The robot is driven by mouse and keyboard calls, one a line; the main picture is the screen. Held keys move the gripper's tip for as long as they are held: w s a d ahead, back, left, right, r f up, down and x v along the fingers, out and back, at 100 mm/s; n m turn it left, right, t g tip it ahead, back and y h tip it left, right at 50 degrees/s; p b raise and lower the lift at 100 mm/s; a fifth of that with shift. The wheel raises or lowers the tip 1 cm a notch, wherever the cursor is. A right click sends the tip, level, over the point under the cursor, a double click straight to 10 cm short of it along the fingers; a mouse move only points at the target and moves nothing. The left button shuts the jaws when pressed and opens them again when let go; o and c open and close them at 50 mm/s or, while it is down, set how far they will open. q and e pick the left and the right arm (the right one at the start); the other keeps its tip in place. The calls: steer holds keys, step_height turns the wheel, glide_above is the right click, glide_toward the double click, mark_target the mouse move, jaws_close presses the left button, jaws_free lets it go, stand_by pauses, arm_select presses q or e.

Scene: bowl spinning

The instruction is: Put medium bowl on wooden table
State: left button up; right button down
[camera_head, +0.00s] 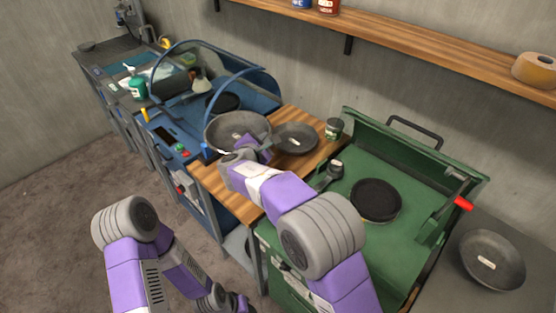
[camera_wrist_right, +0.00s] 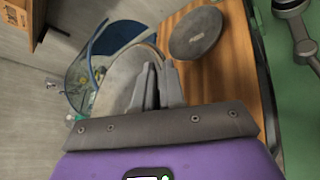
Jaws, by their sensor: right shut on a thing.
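The medium bowl, a wide grey bowl (camera_head: 228,121), is at the left end of the wooden table (camera_head: 284,166), by the blue unit. My right gripper (camera_head: 253,146) is shut on its near right rim. In the right wrist view the fingers (camera_wrist_right: 157,86) pinch the edge of the tilted bowl (camera_wrist_right: 121,79), beside the wooden table (camera_wrist_right: 226,78). I cannot tell whether the bowl touches the table. A smaller grey bowl (camera_head: 296,139) lies on the table to its right. My left gripper (camera_head: 232,302) is low at the bottom edge; its fingers are unclear.
A green grill (camera_head: 335,217) with a dark round pan (camera_head: 376,200) stands right of the table. A small can (camera_head: 334,128) is on the table's back right corner. The blue unit (camera_head: 268,104) has curved rails. Another grey bowl (camera_head: 491,278) sits on the far-right counter.

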steer(key=f+b, duration=0.4)
steer(key=f, duration=0.2)
steer(key=f+b, duration=0.4)
steer(key=f, duration=0.3)
steer(key=f+b, duration=0.4)
steer(key=f, duration=0.3)
steer(key=shift+w+f, duration=0.25)
steer(key=shift+w, duration=0.15)
steer(key=c, duration=1.2)
jaws_free()
steer(key=shift+s+r, duration=0.1)
steer(key=shift+s, duration=0.05)
steer(key=p+v, duration=0.1)
steer(key=v, duration=1)
steer(key=shift+s+r, duration=0.1)
steer(key=shift+s+a+p, duration=0.1)
steer(key=shift+s+p, duration=0.2)
